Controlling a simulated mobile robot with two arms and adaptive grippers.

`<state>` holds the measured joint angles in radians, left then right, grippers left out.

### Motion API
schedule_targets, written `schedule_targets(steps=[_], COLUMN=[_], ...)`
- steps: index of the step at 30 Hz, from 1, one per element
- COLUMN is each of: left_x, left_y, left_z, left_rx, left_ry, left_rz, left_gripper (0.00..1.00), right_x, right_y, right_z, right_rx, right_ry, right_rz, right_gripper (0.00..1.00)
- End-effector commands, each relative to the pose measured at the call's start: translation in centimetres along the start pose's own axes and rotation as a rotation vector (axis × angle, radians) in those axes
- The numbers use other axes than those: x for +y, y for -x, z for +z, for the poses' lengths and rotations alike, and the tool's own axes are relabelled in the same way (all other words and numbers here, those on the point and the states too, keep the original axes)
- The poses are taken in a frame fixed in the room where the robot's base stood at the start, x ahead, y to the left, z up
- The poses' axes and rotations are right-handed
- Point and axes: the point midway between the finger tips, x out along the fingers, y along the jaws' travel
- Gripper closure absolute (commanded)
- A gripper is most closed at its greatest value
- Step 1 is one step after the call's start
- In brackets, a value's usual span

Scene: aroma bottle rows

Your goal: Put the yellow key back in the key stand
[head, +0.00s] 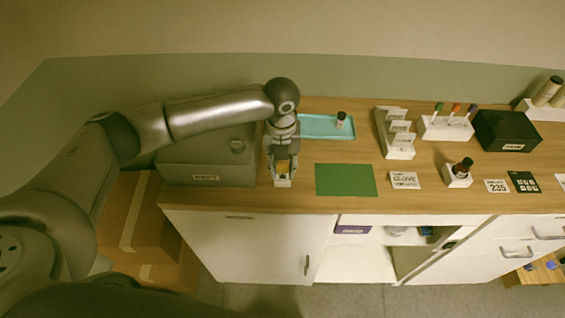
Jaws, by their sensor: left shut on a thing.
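My left gripper (283,171) points down over the wooden counter, between the large grey box and the green mat. It is shut on a small yellow thing, likely the yellow key (283,167), which shows between the fingers and is mostly hidden by them. A small white block, likely the key stand (283,183), is right below the fingertips on the counter. I cannot tell whether the key is in the stand or just above it. My right gripper is not in view.
The grey box (205,168) stands close on the left. The green mat (345,180) lies bare on the right. Behind are a teal tray (318,128) with a small bottle (341,118) and a white stepped rack (399,151). A dark bottle (462,167) stands farther right.

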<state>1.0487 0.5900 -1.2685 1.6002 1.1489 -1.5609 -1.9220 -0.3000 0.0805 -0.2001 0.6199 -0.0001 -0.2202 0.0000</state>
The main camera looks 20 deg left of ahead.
Motion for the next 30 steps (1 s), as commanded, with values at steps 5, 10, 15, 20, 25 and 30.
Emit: schedule_targets(steps=[5,10,15,20,25,30], left_x=[0.0,0.0,0.1,0.1,0.1,0.1], left_y=[-0.5,-1.0,-1.4,-1.8,-1.9,-1.9], left_z=[0.0,0.0,0.0,0.0,0.0,0.0], left_rx=[0.0,0.0,0.001,0.001,0.0,0.0], left_ry=[0.0,0.0,0.001,0.001,0.001,0.001], left_rz=[0.0,0.001,0.001,0.001,0.001,0.001], left_gripper=[1.0,1.0,1.0,1.0,0.63,0.46], right_x=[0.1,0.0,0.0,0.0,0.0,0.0], right_y=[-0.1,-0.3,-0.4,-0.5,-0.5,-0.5], right_z=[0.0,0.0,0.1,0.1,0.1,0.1], right_rx=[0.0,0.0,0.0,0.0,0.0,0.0], right_ry=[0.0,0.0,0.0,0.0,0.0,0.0], right_rz=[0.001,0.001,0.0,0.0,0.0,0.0], right_gripper=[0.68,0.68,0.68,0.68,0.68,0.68])
